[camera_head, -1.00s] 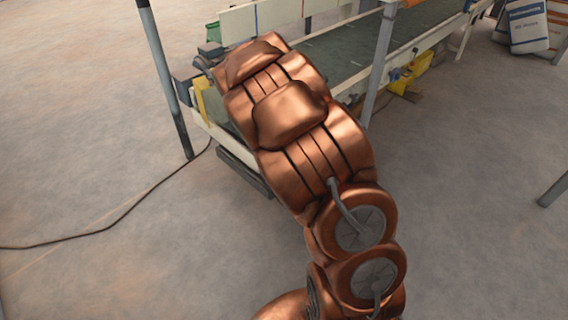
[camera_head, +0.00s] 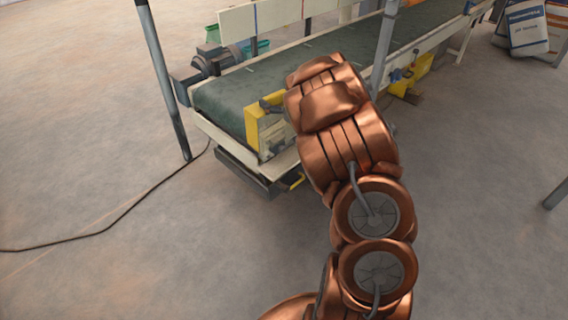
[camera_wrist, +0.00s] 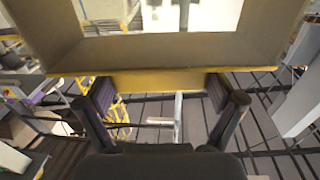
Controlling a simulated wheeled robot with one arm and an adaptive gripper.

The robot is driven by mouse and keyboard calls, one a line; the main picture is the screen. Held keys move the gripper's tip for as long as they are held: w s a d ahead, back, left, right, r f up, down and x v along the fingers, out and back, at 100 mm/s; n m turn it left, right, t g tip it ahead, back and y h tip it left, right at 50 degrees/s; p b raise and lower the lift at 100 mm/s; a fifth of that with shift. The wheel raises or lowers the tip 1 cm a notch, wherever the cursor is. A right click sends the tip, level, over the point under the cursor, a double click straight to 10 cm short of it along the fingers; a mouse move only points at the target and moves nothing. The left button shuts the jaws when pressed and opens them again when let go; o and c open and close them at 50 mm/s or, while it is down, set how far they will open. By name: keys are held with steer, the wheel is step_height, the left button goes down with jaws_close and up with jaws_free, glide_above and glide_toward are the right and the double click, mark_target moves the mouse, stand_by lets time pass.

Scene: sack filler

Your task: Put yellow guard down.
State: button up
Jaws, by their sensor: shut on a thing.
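The yellow guard (camera_head: 252,128) shows in the head view at the near end of the conveyor, upright, with its right part hidden by my arm. My gripper (camera_head: 274,106) is small and partly hidden beside it. In the wrist view the guard (camera_wrist: 150,55) is a large brownish-yellow frame across the top, with an opening. A narrow part of it lies between the two dark fingers of my gripper (camera_wrist: 160,90), which is shut on it. I cannot tell whether the guard touches the conveyor.
The green belt conveyor (camera_head: 236,94) runs to the upper right on a cream frame. A dark post (camera_head: 163,80) stands at its left and a grey post (camera_head: 383,45) behind my arm. A black cable (camera_head: 130,207) lies on the open floor. Sacks (camera_head: 527,28) stand far right.

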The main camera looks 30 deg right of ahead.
steer(key=n+y+b, duration=0.1)
steer(key=b, duration=0.3)
glide_toward(292, 131)
step_height(292, 131, up, 5)
steer(key=s, duration=0.2)
steer(key=shift+w+a+f+b, duration=0.4)
steer(key=shift+w+f+b, duration=0.45)
steer(key=shift+w, duration=1.55)
steer(key=shift+w+a+f+b, duration=0.45)
steer(key=shift+w+f+b, duration=0.45)
steer(key=shift+w, duration=1.55)
steer(key=shift+w+a+f+b, duration=0.4)
steer(key=shift+w+f+b, duration=0.45)
steer(key=shift+w, duration=1.55)
steer(key=shift+r, duration=0.1)
steer(key=o, duration=1.4)
steer(key=shift+o, duration=0.2)
